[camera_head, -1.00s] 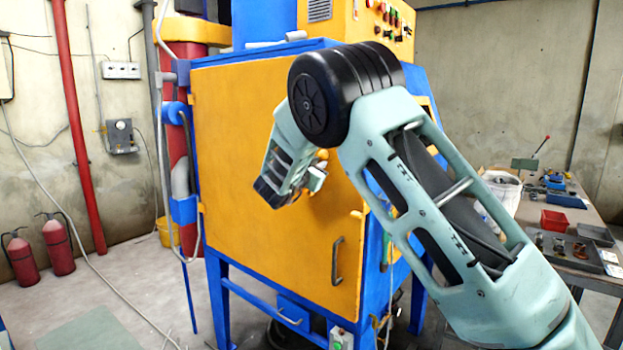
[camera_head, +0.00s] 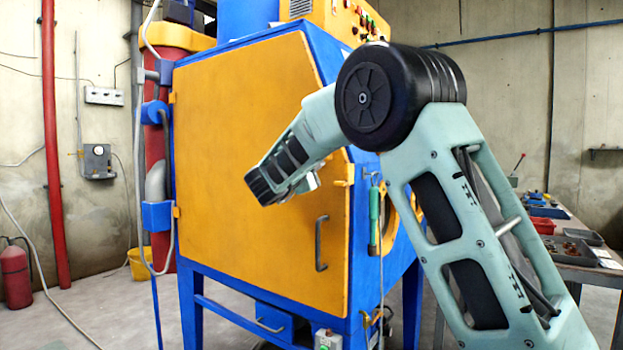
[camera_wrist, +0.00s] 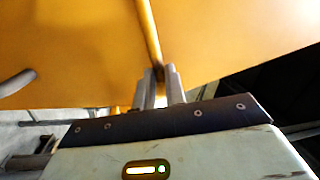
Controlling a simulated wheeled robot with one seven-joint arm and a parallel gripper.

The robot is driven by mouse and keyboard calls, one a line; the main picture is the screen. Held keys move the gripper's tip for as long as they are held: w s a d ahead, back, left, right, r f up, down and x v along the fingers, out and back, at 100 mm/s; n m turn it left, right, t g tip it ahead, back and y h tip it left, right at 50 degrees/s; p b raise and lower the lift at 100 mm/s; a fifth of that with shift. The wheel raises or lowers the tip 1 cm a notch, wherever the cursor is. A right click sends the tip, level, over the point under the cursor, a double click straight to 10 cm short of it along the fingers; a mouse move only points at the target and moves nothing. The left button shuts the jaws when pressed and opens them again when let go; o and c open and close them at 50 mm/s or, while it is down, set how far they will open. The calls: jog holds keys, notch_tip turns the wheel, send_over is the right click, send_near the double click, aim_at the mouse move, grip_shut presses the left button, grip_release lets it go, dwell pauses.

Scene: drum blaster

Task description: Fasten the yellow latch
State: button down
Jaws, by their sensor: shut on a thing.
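The yellow latch (camera_head: 343,183) is at the right edge of the orange-yellow door (camera_head: 235,130), next to the blue cabinet frame. My gripper (camera_head: 313,182) is in front of the door, just left of the latch's visible part. My forearm and wrist partly cover this area. In the wrist view, my gripper (camera_wrist: 160,88) has its two fingers close together at the lower end of a yellow bar (camera_wrist: 149,32), which appears to be the latch. The fingers are shut on it. The exact contact is small and partly hidden in the head view.
A grey door handle (camera_head: 321,243) is below my gripper. A green-handled tool (camera_head: 374,216) hangs on the blue frame to the right. A workbench with a red bin (camera_head: 544,226) stands at the far right. Floor is open at the left.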

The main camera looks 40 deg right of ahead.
aim_at(329, 172)
jog(key=shift+s+d+f+m+g+h+b, duration=0.15)
jog(key=shift+f+m+g+b, duration=0.1)
jog(key=shift+f+m+b, duration=0.7)
jog(key=shift+s+d+f+m+g+h+b, duration=0.1)
jog(key=shift+s+d+f+m+g+b, duration=0.15)
jog(key=shift+m+b, duration=0.8)
jog(key=shift+s+d+f+m+g+h+b, duration=0.15)
jog(key=shift+f+m+g+b, duration=0.4)
jog(key=shift+b, duration=0.95)
jog(key=shift+a+f+t, duration=0.1)
jog(key=shift+f+t, duration=0.15)
jog(key=c, duration=1.5)
grip_release()
jog(key=shift+o, duration=0.2)
jog(key=shift+r, duration=0.1)
jog(key=shift+a, duration=0.15)
jog(key=shift+a, duration=0.3)
jog(key=v, duration=1.6)
jog(key=shift+s+a+f, duration=0.2)
jog(key=shift+s+f, duration=0.05)
jog(key=shift+s, duration=0.05)
